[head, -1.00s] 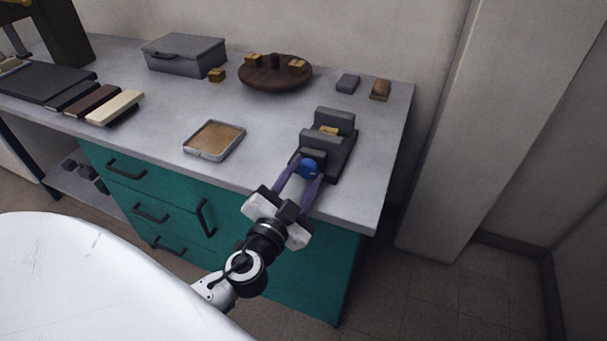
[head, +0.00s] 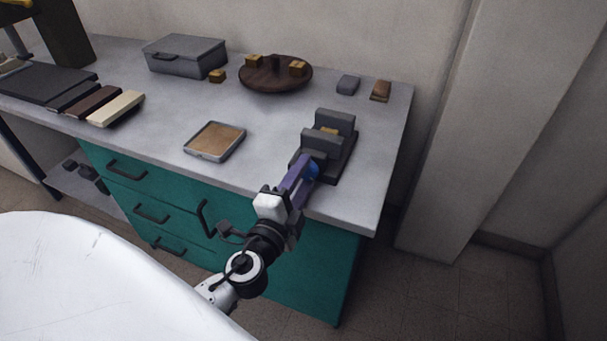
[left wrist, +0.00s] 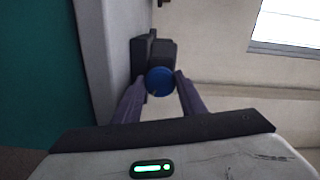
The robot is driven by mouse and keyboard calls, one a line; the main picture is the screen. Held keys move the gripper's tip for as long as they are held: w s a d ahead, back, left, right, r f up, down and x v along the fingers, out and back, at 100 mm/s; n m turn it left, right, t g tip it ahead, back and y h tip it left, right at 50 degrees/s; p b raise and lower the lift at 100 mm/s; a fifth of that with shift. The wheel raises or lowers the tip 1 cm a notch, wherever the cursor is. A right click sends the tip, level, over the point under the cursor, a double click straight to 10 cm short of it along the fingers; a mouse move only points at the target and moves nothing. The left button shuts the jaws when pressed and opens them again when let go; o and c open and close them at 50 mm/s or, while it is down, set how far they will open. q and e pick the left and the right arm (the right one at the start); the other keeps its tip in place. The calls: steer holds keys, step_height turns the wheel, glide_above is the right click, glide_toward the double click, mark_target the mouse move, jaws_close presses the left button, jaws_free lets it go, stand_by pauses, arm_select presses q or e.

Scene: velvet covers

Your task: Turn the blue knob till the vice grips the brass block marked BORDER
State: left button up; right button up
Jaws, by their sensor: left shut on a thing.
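The dark vice (head: 342,160) stands near the right front of the grey bench. A brass block (head: 329,131) sits between its two jaws, mostly hidden by the front jaw; its marking is not readable. The blue knob (head: 313,170) is at the vice's front end. My left gripper (head: 308,168) is shut on the knob, its purple fingers turned so that one partly covers it. In the left wrist view the blue knob (left wrist: 160,81) sits between the two fingertips, with the dark vice (left wrist: 140,60) behind it. My right gripper is not in view.
A cork-coloured tray (head: 214,141) lies left of the vice. Behind are a round wooden stand (head: 275,75) with brass blocks, a loose brass block (head: 217,75), a grey case (head: 184,54), a grey block (head: 347,84) and a brown brush-like piece (head: 381,91). Teal drawers (head: 160,185) are below.

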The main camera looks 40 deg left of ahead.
arm_select(q)
steer(key=m+p, duration=0.1)
steer(key=m, duration=0.3)
steer(key=shift+m, duration=1.3)
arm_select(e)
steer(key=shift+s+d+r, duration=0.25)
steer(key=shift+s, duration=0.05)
arm_select(q)
steer(key=shift+m+p, duration=0.3)
steer(key=shift+m, duration=0.1)
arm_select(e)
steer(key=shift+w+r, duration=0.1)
arm_select(q)
steer(key=o, duration=1.1)
steer(key=shift+c, duration=0.2)
